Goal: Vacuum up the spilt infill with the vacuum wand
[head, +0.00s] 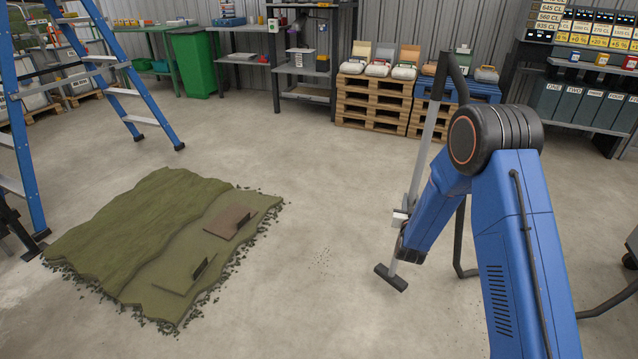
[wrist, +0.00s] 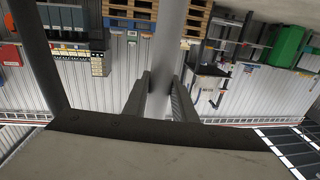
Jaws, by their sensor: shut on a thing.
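The vacuum wand (head: 421,150) is a grey tube with a dark bent top and hose and a flat black floor head (head: 391,278). It stands nearly upright, leaning a little, with its head at or just above the concrete; I cannot tell which. My gripper (head: 402,216) is shut on the tube low down. In the wrist view the two dark fingers (wrist: 160,100) flank the grey wand tube (wrist: 168,45). The spilt infill (head: 320,264) shows as faint dark specks on the floor left of the head.
A green turf piece (head: 130,225) with a crumbly dark edge and flat plates on it lies at left. Stacked pallets (head: 375,105) with bags line the back. The hose trails at right. The middle floor is open.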

